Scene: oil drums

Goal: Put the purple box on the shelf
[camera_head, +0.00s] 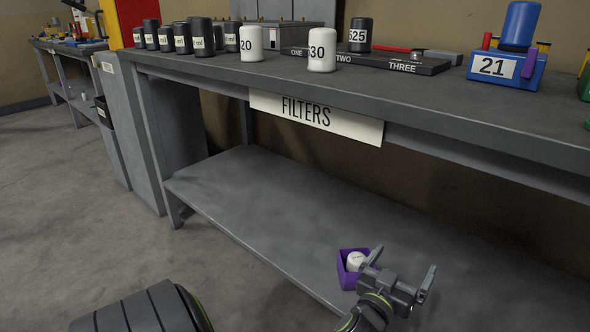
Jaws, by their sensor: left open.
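The purple box (346,281) sits on the lower shelf (262,188) of the workbench, near its front edge. A small white canister (355,261) is inside it. My left gripper (404,272) is open just to the right of the box, over the lower shelf. One finger is close to the box's right side and hides part of it; I cannot tell if they touch. Nothing shows between the fingers. My right gripper is not in view.
On the bench top (430,88) stand several black canisters, white canisters 20 (251,44) and 30 (322,51), a black numbered board (385,63) and a blue box marked 21 (507,72). A FILTERS sign (315,117) hangs on the front edge. Most of the lower shelf is clear.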

